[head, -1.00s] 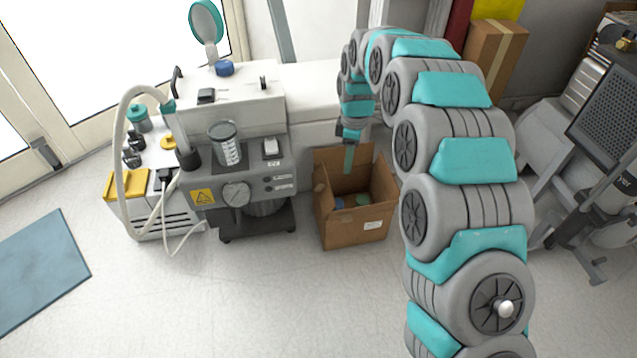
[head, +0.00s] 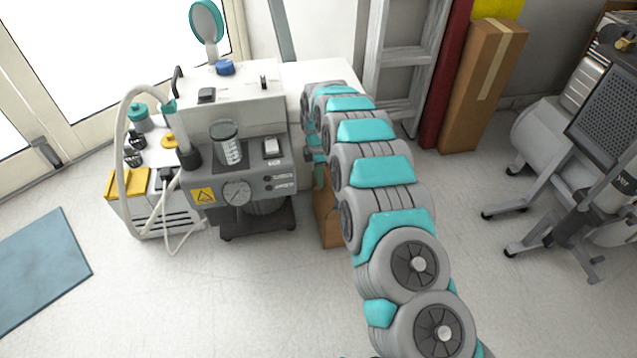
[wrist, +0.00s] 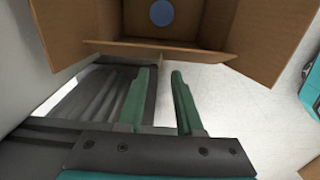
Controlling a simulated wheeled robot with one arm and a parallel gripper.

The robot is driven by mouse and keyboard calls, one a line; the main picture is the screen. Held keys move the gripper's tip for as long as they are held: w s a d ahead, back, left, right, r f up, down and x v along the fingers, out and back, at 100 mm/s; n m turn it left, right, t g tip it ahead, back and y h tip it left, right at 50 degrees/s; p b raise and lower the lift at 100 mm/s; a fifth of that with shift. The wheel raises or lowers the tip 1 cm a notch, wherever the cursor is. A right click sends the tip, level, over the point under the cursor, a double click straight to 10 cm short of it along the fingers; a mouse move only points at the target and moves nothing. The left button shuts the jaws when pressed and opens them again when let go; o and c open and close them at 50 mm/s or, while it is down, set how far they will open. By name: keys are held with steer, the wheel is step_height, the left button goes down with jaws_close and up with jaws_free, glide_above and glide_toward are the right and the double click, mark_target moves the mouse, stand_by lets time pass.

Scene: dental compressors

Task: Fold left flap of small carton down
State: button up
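The small carton (head: 327,218) stands on the floor right of the compressor. In the head view my arm hides most of it, including its top. In the wrist view, the open carton (wrist: 190,22) fills the top, with one flap (wrist: 70,22) spread out at left and another (wrist: 268,40) at right. A narrow cardboard edge (wrist: 160,50) crosses between them. A blue round item (wrist: 161,13) lies inside. My gripper (wrist: 160,74) is open, its two green fingers apart with nothing between them, just short of that edge. In the head view my gripper (head: 319,174) is partly hidden at the carton's left side.
The grey compressor unit (head: 240,185) with gauge and jar stands close left of the carton. A tall carton (head: 482,90), red panel (head: 445,80) and ladder (head: 402,55) stand behind. A wheeled stand (head: 575,215) is at right. The floor in front is clear.

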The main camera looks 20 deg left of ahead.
step_height(320, 180, down, 3)
steer(key=shift+f, duration=0.2)
jaws_close()
stand_by(1.4)
